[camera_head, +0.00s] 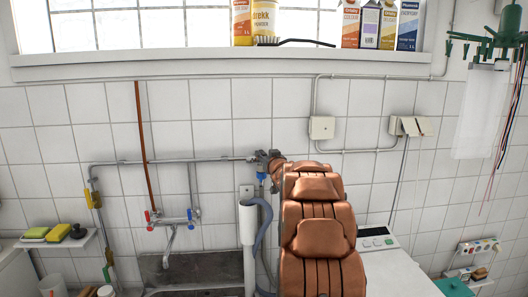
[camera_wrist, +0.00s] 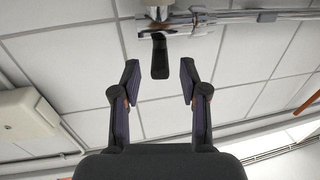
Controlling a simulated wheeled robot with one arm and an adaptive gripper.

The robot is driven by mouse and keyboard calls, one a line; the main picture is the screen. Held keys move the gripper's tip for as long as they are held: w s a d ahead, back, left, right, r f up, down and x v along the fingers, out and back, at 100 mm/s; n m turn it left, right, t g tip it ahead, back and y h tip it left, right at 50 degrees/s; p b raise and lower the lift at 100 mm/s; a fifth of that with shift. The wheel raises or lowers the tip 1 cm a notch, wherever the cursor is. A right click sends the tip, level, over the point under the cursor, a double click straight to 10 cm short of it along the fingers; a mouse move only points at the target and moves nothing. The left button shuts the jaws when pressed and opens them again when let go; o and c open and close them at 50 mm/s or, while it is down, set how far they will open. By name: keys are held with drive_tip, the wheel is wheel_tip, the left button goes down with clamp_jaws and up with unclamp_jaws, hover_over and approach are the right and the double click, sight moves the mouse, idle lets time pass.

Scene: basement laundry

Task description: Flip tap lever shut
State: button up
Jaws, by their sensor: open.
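In the wrist view a dark tap lever (camera_wrist: 160,57) sticks out from a shiny metal tap body (camera_wrist: 163,14) on a wall pipe. My gripper (camera_wrist: 159,83) is open. Its two fingers stand to either side of the lever's line, with the lever's free end just ahead of the gap between the fingertips. The lever appears apart from both fingers, and nothing is held. In the head view my copper-coloured arm reaches up to the wall at the pipe's right end and hides most of the tap there.
A metal pipe (camera_head: 215,159) runs along the tiled wall. A mixer tap (camera_head: 170,220) hangs over the sink (camera_head: 190,270), left of a grey hose (camera_head: 263,225). Junction boxes (camera_head: 322,128) are on the right. Cartons (camera_head: 388,24) stand on the window ledge (camera_head: 200,66).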

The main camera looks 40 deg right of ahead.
drive_tip(key=shift+p+x, duration=0.35)
drive_tip(key=shift+x, duration=0.75)
clamp_jaws()
